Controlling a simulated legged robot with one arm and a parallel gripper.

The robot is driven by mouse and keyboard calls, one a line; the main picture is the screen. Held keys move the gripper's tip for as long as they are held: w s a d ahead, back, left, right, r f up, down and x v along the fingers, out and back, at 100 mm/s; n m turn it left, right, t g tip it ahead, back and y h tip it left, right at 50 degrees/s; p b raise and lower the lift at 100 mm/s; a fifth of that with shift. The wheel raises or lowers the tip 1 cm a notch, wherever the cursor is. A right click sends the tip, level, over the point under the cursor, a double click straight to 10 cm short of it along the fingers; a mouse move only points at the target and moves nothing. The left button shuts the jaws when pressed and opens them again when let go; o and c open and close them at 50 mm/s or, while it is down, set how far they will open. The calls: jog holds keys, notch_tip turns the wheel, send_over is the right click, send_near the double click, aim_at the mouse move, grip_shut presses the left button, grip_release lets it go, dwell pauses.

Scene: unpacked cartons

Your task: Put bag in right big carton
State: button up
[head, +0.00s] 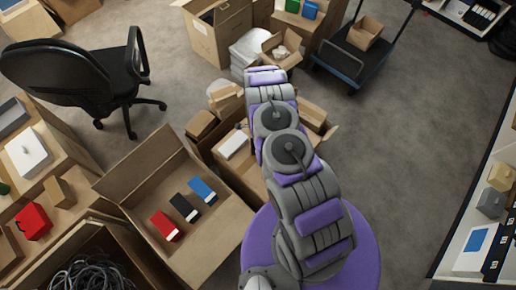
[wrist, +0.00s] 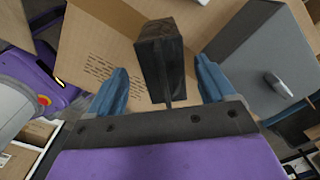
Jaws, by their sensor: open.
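My gripper (wrist: 161,68) is open in the wrist view, its two blue fingers apart. A dark upright block (wrist: 165,50) with a grained top shows between and beyond the fingers; I cannot tell whether they touch it. I cannot tell which thing is the bag. In the head view a big open carton (head: 136,172) at lower left holds red, black and blue items. Another open carton (head: 238,172) stands to its right, partly hidden by my arm. The arm hides my gripper in the head view.
In the wrist view a cardboard surface (wrist: 105,45) lies behind the block, and a grey box (wrist: 262,62) with a mouse-like object is at right. In the head view an office chair (head: 85,75) stands at upper left and a trolley (head: 352,62) at upper right. Floor at right is clear.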

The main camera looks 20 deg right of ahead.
jog(key=shift+d+f, duration=0.15)
jog(key=shift+f, duration=0.05)
jog(key=f, duration=0.1)
jog(key=f+b, duration=0.1)
jog(key=f, duration=0.1)
jog(key=f+b, duration=0.1)
jog(key=f, duration=0.1)
jog(key=shift+d, duration=0.4)
jog(key=shift+w+a+r, duration=0.1)
jog(key=shift+a, duration=0.35)
jog(key=shift+c, duration=0.3)
jog(key=shift+d, duration=0.5)
jog(key=c, duration=0.9)
jog(key=shift+a, duration=0.35)
jog(key=shift+c, duration=1.3)
